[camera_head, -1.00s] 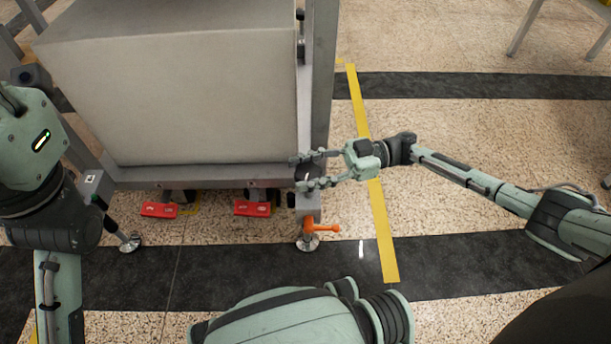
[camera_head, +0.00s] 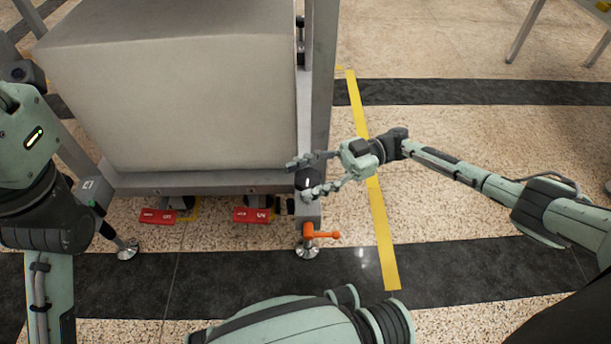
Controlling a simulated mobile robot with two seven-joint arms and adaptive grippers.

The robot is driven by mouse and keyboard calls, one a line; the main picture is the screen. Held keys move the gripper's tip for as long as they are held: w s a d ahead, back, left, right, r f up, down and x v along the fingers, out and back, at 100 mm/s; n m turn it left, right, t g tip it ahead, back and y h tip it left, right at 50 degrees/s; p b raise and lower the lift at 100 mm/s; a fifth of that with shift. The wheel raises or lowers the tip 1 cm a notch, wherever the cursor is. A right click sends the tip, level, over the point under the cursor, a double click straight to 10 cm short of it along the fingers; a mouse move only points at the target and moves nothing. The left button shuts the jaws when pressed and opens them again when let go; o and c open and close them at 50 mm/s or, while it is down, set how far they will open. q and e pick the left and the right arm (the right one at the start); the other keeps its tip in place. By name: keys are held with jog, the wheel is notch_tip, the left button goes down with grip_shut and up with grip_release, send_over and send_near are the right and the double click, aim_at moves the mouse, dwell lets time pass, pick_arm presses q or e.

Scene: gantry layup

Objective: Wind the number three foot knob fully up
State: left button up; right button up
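A dark round knob (camera_head: 310,183) sits at the lower right corner of the metal frame, above a levelling foot (camera_head: 307,251) with an orange lever (camera_head: 322,235). My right gripper (camera_head: 298,179) reaches in from the right with its fingers spread, one above and one below the dark knob. The fingers look apart from the knob, though contact is hard to tell at this size. No number is readable on the knob. My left arm shows at the left edge, but its gripper is out of view.
A large grey box (camera_head: 185,100) rests on the frame. Two red pedals or tags (camera_head: 158,216) (camera_head: 253,215) show under its lower rail. Another foot (camera_head: 128,252) stands at left. Yellow floor tape (camera_head: 384,240) runs right of the frame, with open floor beyond.

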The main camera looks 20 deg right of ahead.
jog(key=shift+o, duration=0.6)
jog(key=w+d, duration=0.1)
jog(key=d, duration=1.1)
jog(key=shift+w, duration=0.25)
jog(key=shift+a, duration=0.15)
